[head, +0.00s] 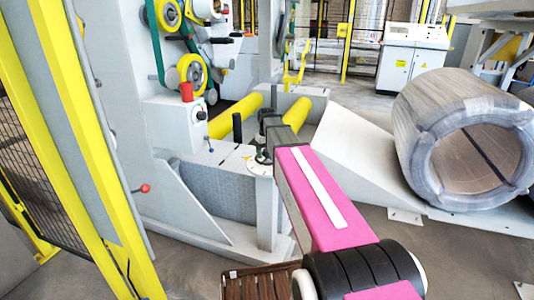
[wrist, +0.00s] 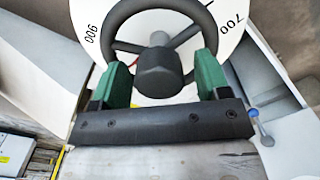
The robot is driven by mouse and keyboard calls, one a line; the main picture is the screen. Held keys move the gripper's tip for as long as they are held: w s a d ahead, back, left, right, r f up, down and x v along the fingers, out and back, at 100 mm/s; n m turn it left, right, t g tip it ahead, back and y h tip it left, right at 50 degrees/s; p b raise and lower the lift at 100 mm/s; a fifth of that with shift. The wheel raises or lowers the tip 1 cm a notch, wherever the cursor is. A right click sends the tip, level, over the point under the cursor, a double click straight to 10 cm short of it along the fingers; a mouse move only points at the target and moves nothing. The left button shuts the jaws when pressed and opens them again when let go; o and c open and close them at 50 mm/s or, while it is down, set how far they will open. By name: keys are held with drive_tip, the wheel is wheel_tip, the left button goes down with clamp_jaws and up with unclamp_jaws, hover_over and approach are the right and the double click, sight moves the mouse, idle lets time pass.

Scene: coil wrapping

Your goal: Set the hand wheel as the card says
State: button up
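The black hand wheel (wrist: 178,8) fills the upper middle of the wrist view, with spokes and a dark hub (wrist: 158,72). Behind it is a white dial (wrist: 228,40) with figures that look like 900 at the left and 700 at the right. My gripper (wrist: 160,62) has its two green fingers wide apart, one on each side of the hub, overlapping the lower rim. Contact with the wheel cannot be told. In the head view my gripper (head: 263,154) is low at the white machine and the wheel is mostly hidden. I cannot make out a card.
The white machine (head: 175,120) carries yellow rollers (head: 235,117) and a red knob (head: 145,188). A wrapped coil (head: 440,100) lies at the right beside a sloped ramp (head: 345,145). A yellow post (head: 70,110) stands at the left. A wooden pallet (head: 245,283) is below my arm.

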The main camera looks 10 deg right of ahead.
wheel_tip(320, 180, up, 11)
drive_tip(key=shift+f, duration=0.1)
idle(0.6)
